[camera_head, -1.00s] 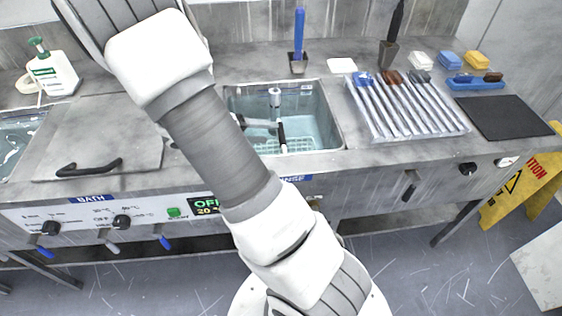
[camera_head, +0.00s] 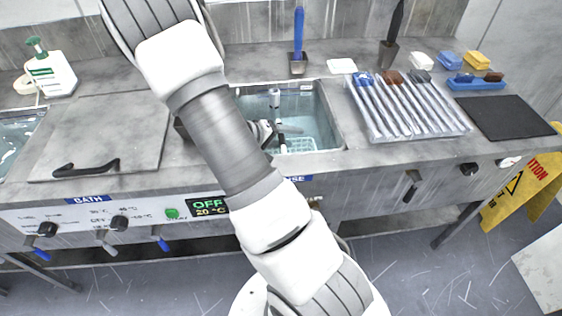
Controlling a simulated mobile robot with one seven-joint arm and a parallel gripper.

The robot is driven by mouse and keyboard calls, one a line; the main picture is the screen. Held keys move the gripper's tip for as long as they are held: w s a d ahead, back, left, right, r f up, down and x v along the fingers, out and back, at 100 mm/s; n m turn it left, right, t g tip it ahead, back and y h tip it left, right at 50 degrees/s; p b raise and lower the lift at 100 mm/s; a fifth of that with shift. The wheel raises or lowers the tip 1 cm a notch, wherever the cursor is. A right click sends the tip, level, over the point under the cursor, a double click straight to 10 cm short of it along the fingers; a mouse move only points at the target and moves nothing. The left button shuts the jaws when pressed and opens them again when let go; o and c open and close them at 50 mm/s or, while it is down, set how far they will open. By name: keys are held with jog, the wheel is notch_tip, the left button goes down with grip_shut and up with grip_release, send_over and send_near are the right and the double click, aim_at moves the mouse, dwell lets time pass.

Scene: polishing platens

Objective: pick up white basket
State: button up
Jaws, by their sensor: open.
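The white basket (camera_head: 301,145) sits low in the water of the rinse sink. Its grid floor shows at the front of the basin, and its left part is hidden by my arm. My gripper (camera_head: 277,132) is inside the sink area, above and to the left of the visible basket part. It is partly hidden behind my forearm and looks small and dark. It is open, and I see nothing held in it. I cannot tell whether it touches the basket.
The sink rim (camera_head: 336,112) surrounds the basket. A lid with a black handle (camera_head: 86,168) covers the left bath. A blue-handled tool (camera_head: 298,40) stands behind.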

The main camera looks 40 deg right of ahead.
grip_shut()
jog(key=shift+r, duration=0.1)
dwell(1.2)
